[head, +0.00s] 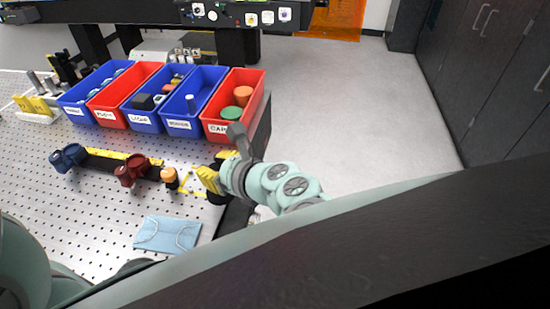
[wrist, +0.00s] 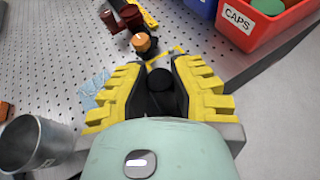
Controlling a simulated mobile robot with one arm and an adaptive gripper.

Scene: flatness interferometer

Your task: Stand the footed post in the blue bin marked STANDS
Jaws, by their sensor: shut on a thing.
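My gripper (head: 207,182) is at the right edge of the perforated table, in front of the red CAPS bin. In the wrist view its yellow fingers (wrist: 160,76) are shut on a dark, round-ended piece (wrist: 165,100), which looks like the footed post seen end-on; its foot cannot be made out. In the head view the gripper mostly hides this piece. Three blue bins stand in the row at the back: far left (head: 72,113), middle (head: 135,112) and right of middle (head: 172,120). Their labels are too small to read surely.
The red CAPS bin (head: 212,128) holds green and orange caps. Another red bin (head: 108,112) stands between blue ones. A blue clamp (head: 68,157), a dark red clamp (head: 132,171) and an orange-topped piece (head: 169,175) line the table.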

